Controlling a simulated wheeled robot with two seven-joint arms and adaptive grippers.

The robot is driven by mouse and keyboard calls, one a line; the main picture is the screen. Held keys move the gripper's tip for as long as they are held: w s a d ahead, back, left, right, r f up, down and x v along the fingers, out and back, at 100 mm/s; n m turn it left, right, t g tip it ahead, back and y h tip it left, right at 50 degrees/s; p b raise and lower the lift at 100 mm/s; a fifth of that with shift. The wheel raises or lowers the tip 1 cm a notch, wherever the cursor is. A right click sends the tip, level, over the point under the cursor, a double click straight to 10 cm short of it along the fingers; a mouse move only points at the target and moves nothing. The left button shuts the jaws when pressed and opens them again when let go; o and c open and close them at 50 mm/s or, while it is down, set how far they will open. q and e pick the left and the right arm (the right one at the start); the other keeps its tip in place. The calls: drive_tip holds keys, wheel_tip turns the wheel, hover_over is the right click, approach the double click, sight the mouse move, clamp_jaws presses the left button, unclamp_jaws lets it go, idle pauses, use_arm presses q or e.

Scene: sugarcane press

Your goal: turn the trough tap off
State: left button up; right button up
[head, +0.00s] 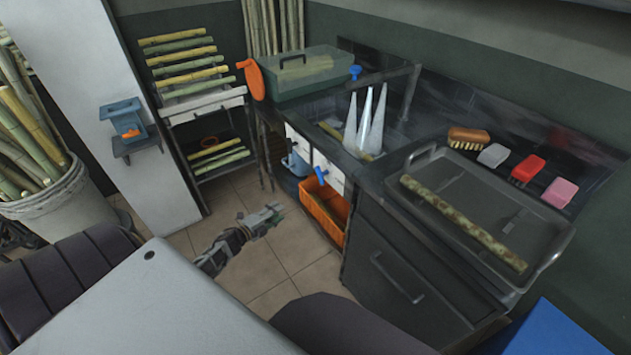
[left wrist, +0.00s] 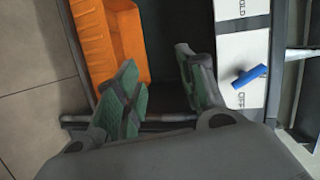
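A blue lever (head: 321,175) sits on a white panel (head: 330,168) under the counter. In the left wrist view, the lever (left wrist: 250,76) lies tilted across a white panel (left wrist: 242,42) at the right, close to the letters OFF; partly cut-off letters show above. A dark tap (head: 400,84) stands over the trough, with a blue knob (head: 355,71) near it. White pointed streaks (head: 364,120), perhaps water, stand in the trough. My left gripper (head: 277,212) is open and empty, left of the panel and apart from it; its fingers (left wrist: 157,80) are spread. My right gripper is not in view.
An orange bin (head: 322,212) sits below the panel, beside the left gripper. A tray (head: 535,238) with a cane stalk (head: 463,222) lies on the right counter. A cane rack (head: 205,115) stands behind at the left. Open tiled floor (head: 255,268) lies below the gripper.

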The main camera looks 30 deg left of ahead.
use_arm(q)
wheel_tip(320, 180, up, 15)
drive_tip(key=w+d+m+g+h+b, duration=0.1)
drive_tip(key=w+d+m+h+b, duration=0.1)
drive_tip(key=m+h+b, duration=0.7)
drive_tip(key=shift+w+m+b, duration=0.15)
drive_tip(key=shift+m+b, duration=2.3)
drive_tip(key=shift+m, duration=2.35)
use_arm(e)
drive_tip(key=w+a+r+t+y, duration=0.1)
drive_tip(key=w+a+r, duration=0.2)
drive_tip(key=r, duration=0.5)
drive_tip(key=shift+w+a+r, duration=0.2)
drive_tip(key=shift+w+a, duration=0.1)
use_arm(q)
drive_tip(key=shift+r, duration=0.1)
drive_tip(key=shift+d, duration=0.1)
drive_tip(key=b, duration=0.3)
approach(324, 173)
drive_tip(key=x, duration=0.5)
drive_tip(key=shift+w+d, duration=0.2)
drive_tip(key=shift+w, duration=0.3)
drive_tip(key=shift+w+d, duration=0.15)
drive_tip(key=shift+w, duration=0.35)
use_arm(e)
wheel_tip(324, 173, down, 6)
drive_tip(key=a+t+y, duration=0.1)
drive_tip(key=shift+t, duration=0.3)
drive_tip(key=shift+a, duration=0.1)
